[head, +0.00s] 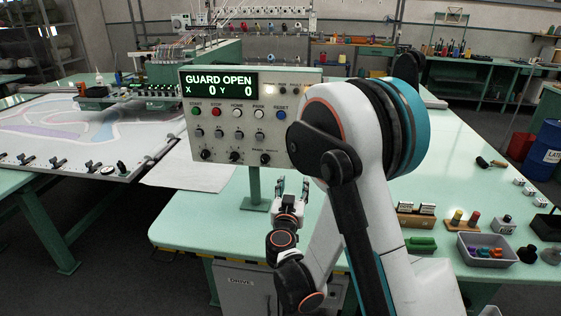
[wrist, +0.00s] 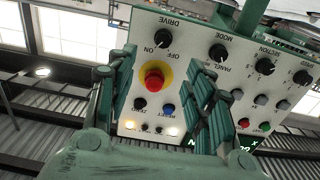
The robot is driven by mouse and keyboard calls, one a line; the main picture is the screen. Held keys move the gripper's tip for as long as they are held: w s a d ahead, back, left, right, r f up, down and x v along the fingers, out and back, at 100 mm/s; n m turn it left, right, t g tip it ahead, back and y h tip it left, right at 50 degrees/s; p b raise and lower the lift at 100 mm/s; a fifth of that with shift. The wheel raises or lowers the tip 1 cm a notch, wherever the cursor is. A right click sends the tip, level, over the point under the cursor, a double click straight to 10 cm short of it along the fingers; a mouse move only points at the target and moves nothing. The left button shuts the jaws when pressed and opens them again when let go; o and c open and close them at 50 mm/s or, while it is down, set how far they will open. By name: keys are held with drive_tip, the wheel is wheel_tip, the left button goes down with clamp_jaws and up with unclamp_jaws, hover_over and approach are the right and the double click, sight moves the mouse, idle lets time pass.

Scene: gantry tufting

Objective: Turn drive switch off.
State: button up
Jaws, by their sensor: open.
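The drive switch (wrist: 162,39) is a black knob on the pale control panel (wrist: 190,50), which looks inverted in the wrist view. It has the word DRIVE and ON and OFF marks beside it; its pointer direction is too small to tell. In the head view the panel (head: 228,130) stands on a post, and my arm hides its right part, with the switch not visible. My gripper (head: 292,184) is open and empty, below the panel's lower edge, fingers pointing up. In the wrist view its fingers (wrist: 163,68) frame the red stop button, with the switch just beyond; contact is not visible.
The red stop button (wrist: 154,79) on its yellow ring sits close to the switch. Other knobs, such as the mode knob (wrist: 226,11), are nearby. The display (head: 218,83) reads GUARD OPEN. A grey tray (head: 486,250) and small items occupy the green table's right side.

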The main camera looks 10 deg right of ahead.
drive_tip(key=p+x, duration=0.3)
drive_tip(key=x, duration=1)
drive_tip(key=shift+w, duration=0.45)
drive_tip(key=shift+a+f, duration=0.1)
drive_tip(key=c, duration=1.1)
